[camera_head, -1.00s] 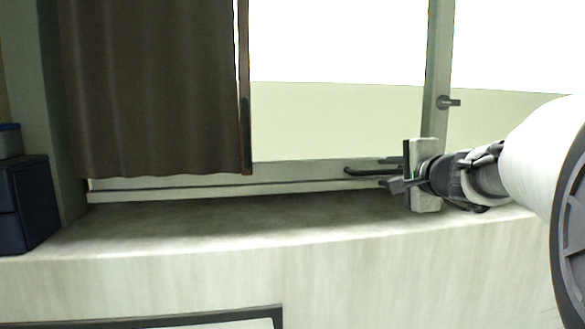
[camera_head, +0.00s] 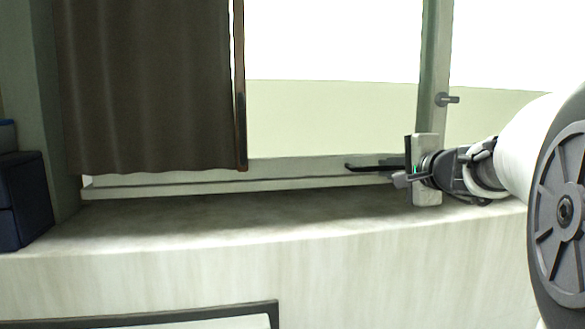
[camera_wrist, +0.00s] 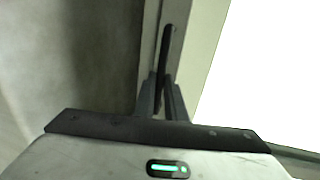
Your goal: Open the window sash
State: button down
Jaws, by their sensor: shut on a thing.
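The window sash (camera_head: 300,168) is a pale frame around a bright pane, above a stone-like sill. A dark bar handle (camera_head: 362,167) lies level on its bottom rail, near the right corner. My gripper (camera_head: 396,174) reaches in from the right, low over the sill, shut on the handle. In the wrist view the handle (camera_wrist: 167,45) runs up from between the two dark fingers (camera_wrist: 163,98), along the pale frame. The fingers hide the handle's near end. Whether there is a gap between the sash and its outer frame cannot be told.
A brown curtain (camera_head: 150,85) covers the window's left part. A grey lever (camera_head: 447,99) sits on the upright frame post (camera_head: 434,70) above my gripper. Dark blue boxes (camera_head: 22,200) stand at far left. The sill (camera_head: 220,222) is clear.

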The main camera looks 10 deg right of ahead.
jog(key=shift+h, duration=0.3)
jog(key=d, duration=1.8)
jog(key=shift+w+b, duration=0.2)
jog(key=shift+b, duration=0.1)
jog(key=d+p, duration=0.2)
jog(key=d, duration=0.2)
jog(key=d+p, duration=0.2)
jog(key=d, duration=0.2)
jog(key=d+p, duration=0.2)
jog(key=d, duration=0.3)
jog(key=shift+w+r, duration=0.1)
jog(key=shift+w, duration=0.15)
jog(key=shift+d+p, duration=0.35)
jog(key=shift+d, duration=0.2)
jog(key=c, duration=1.8)
grip_release()
jog(key=shift+w, duration=0.1)
jog(key=b+v, duration=0.2)
jog(key=v, duration=1.5)
jog(key=shift+s+d, duration=0.1)
jog(key=shift+s, duration=0.15)
